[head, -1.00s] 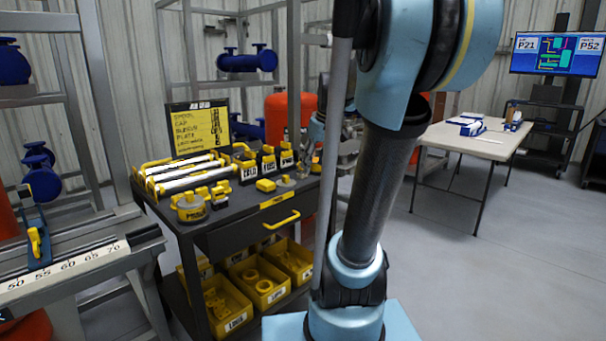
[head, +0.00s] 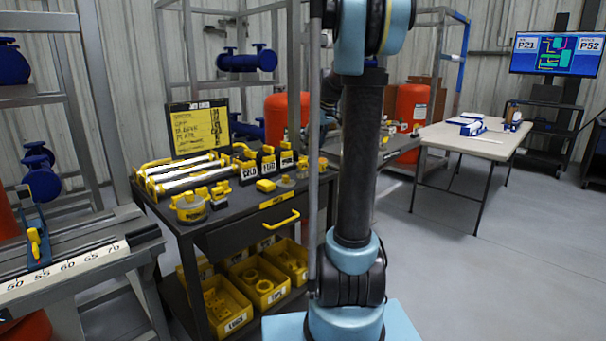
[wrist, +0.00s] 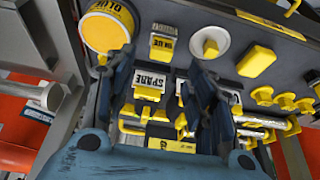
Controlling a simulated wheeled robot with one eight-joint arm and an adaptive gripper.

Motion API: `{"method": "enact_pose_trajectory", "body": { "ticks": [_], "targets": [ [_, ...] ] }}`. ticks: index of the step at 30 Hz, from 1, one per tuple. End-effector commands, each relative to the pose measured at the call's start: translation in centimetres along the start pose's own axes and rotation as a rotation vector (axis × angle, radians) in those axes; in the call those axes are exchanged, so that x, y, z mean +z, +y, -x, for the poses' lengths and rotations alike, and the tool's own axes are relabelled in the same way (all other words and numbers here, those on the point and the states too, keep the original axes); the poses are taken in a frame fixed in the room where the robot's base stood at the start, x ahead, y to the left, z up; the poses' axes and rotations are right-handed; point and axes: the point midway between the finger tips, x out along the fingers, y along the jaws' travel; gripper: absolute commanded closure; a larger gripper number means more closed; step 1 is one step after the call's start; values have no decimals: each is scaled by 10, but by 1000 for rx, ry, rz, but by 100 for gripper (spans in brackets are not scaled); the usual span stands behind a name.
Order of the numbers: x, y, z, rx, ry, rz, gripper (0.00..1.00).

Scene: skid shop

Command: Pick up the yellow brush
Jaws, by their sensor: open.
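A small yellow block (head: 265,185) lies on the dark cart top near its front edge; it also shows in the wrist view (wrist: 256,61). It may be the yellow brush, but I cannot make out bristles. My gripper (wrist: 150,68) is open and empty above the cart. Its dark fingers reach over a row of labelled yellow-and-white items (wrist: 150,84). The yellow block is apart from the fingers, to their right in the wrist view. In the head view my gripper is mostly hidden behind my arm.
A yellow sign (head: 200,128) stands at the back. Yellow bins (head: 227,303) fill the lower shelf. The pale table (head: 470,140) stands right, with open floor before it.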

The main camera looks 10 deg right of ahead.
Motion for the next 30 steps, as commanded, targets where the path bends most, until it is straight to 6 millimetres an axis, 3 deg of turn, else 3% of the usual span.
{"method": "enact_pose_trajectory", "body": {
  "ticks": [9,20,30],
  "targets": [
    [-1,-1,-54,0,0,1,50],
    [-2,-1,-81,-1,-1,2,50],
    [-6,-3,-121,-1,0,1,50]
  ]
}}
